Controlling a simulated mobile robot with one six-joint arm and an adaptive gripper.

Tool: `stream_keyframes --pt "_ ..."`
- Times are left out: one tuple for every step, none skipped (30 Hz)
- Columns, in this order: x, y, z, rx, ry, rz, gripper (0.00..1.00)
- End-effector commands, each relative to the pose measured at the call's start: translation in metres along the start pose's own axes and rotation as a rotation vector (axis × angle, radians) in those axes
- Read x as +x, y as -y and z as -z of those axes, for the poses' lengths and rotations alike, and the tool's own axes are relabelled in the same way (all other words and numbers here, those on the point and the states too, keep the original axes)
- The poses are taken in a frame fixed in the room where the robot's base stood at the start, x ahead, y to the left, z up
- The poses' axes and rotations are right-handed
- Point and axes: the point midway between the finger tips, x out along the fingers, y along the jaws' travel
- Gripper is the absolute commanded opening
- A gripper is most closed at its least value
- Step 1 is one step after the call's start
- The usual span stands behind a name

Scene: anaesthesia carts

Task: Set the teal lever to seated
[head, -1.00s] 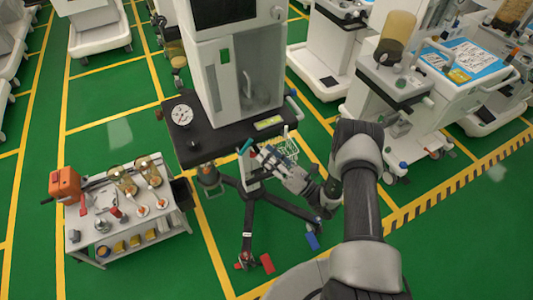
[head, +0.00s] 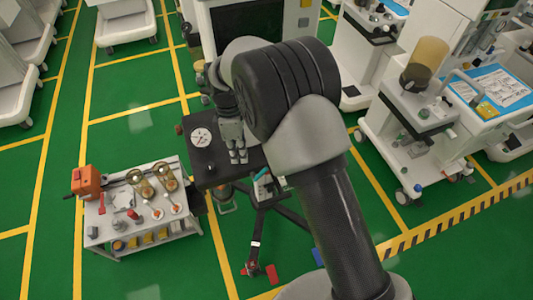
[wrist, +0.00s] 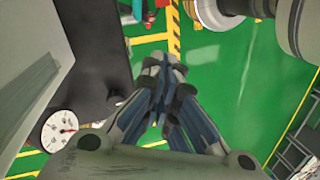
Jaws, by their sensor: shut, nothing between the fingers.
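My gripper (head: 239,157) is shut and empty. It points down in front of the shelf's dark top, up and left of the lever in the picture and apart from it. In the wrist view the fingertips (wrist: 165,65) are together, with green floor beyond them.
A round white gauge (head: 201,137) lies on the shelf left of my gripper; it also shows in the wrist view (wrist: 60,130). White carts stand at right. My arm hides much of the central cabinet.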

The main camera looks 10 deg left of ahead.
Motion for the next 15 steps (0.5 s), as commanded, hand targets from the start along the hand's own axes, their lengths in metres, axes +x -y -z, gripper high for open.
stream_keyframes --pt "-0.015 -0.004 0.007 -0.081 0.026 -0.054 0.00" --pt "-0.020 -0.007 0.009 -0.119 0.039 -0.079 0.00" --pt "-0.025 -0.011 0.011 -0.155 0.052 -0.104 0.00" --pt "-0.026 -0.012 0.012 -0.175 0.060 -0.115 0.00" --pt "-0.027 -0.013 0.012 -0.187 0.064 -0.123 0.00" --pt "-0.025 -0.015 0.013 -0.195 0.068 -0.127 0.00" --pt "-0.022 -0.015 0.013 -0.197 0.068 -0.128 0.00" --pt "-0.019 -0.016 0.012 -0.197 0.069 -0.128 0.00" --pt "-0.013 -0.016 0.012 -0.195 0.068 -0.126 0.00" --pt "-0.008 -0.017 0.011 -0.194 0.068 -0.125 0.00" --pt "-0.003 -0.018 0.011 -0.194 0.068 -0.125 0.00" --pt "0.005 -0.019 0.010 -0.193 0.068 -0.125 0.00" --pt "0.012 -0.019 0.010 -0.193 0.069 -0.123 0.00" --pt "0.019 -0.020 0.009 -0.193 0.069 -0.122 0.00" --pt "0.028 -0.021 0.009 -0.192 0.068 -0.123 0.00"
